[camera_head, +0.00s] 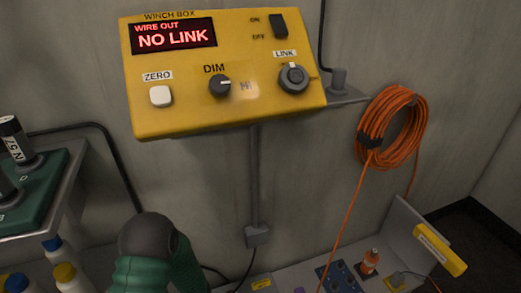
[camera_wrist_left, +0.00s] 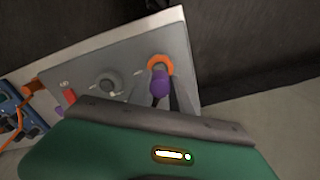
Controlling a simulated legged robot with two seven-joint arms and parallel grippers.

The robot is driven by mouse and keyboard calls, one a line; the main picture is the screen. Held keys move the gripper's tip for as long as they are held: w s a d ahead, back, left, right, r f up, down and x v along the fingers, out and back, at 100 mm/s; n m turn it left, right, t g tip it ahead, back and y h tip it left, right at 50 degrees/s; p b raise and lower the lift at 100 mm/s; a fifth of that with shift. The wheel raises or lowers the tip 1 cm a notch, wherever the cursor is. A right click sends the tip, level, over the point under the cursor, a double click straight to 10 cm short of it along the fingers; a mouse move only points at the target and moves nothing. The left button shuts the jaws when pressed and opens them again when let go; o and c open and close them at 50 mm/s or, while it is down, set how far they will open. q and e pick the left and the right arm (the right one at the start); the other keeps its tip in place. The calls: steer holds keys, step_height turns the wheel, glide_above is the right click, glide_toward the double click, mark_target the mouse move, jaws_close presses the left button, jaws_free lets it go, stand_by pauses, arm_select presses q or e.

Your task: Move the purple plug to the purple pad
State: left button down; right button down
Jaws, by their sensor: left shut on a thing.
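The purple plug (camera_wrist_left: 160,82) shows in the left wrist view, beside or within an orange ring (camera_wrist_left: 159,63) on a grey panel. My left gripper (camera_wrist_left: 165,100) is shut on the purple plug; its green body and dark edge hide the lower part of this view. I cannot tell whether the plug is still seated in the ring. A small purple patch (camera_wrist_left: 60,113), possibly the purple pad, shows at the panel's left edge. In the head view, only my arm shows at the bottom, and a bit of purple (camera_head: 298,290) shows at the lower edge. My right gripper is not visible.
A yellow winch box (camera_head: 225,70) reads NO LINK on the wall. An orange cable coil (camera_head: 420,125) hangs right, its cable running down. Bottles (camera_head: 68,275) stand at lower left.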

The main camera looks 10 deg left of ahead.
arm_select(q)
steer(key=shift+r+p, duration=1.3)
steer(key=shift+r, duration=0.2)
steer(key=shift+f, duration=0.1)
